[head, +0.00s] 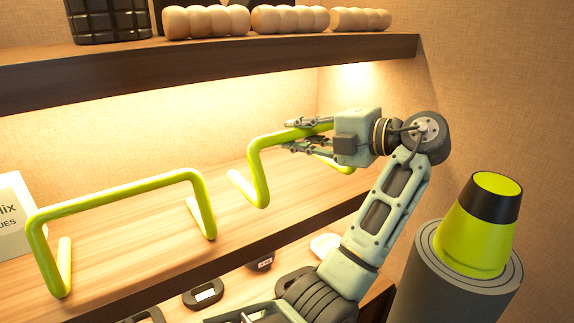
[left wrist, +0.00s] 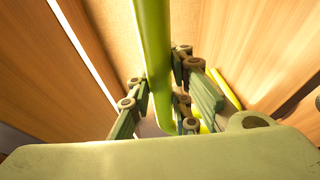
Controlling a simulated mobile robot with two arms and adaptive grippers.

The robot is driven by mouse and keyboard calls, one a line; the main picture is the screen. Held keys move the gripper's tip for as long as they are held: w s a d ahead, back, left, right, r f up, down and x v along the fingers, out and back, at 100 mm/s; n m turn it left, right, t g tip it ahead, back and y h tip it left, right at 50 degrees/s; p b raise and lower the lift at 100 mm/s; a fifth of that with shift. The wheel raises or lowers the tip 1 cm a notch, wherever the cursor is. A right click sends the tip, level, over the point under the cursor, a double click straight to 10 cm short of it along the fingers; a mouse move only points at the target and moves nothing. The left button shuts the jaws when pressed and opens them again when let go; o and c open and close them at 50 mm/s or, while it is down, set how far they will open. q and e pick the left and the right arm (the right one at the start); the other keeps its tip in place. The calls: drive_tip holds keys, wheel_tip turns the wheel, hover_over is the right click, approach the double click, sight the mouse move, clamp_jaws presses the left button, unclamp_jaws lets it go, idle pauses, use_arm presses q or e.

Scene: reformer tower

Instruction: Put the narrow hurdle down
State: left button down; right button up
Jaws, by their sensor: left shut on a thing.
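The narrow hurdle (head: 257,172) is a bent yellow-green tube over the right part of the lit wooden shelf (head: 160,235). My left gripper (head: 292,136) is shut on its top bar from the right. The hurdle is upright, with its feet close to the shelf board; I cannot tell whether they touch it. My gripper hides part of the top bar and the right leg. In the left wrist view the narrow hurdle's tube (left wrist: 152,55) runs between the fingers of my left gripper (left wrist: 158,90). My right gripper is not in view.
A wider yellow-green hurdle (head: 120,190) stands to the left on the same shelf, by a white sign (head: 12,215). An upper shelf (head: 220,62) with wooden rollers (head: 290,19) hangs above. Small dark items lie below. A lime cone (head: 478,228) tops a grey cylinder (head: 465,285) at right.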

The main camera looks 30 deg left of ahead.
use_arm(q)
drive_tip(key=w+a+f, duration=0.4)
drive_tip(key=a+f, duration=0.1)
drive_tip(key=f, duration=0.3)
drive_tip(key=shift+a, duration=0.2)
drive_tip(key=c, duration=2)
unclamp_jaws()
drive_tip(key=shift+s, duration=0.1)
drive_tip(key=o, duration=0.4)
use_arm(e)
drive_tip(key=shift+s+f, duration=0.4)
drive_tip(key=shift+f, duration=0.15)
use_arm(q)
drive_tip(key=shift+d, duration=0.15)
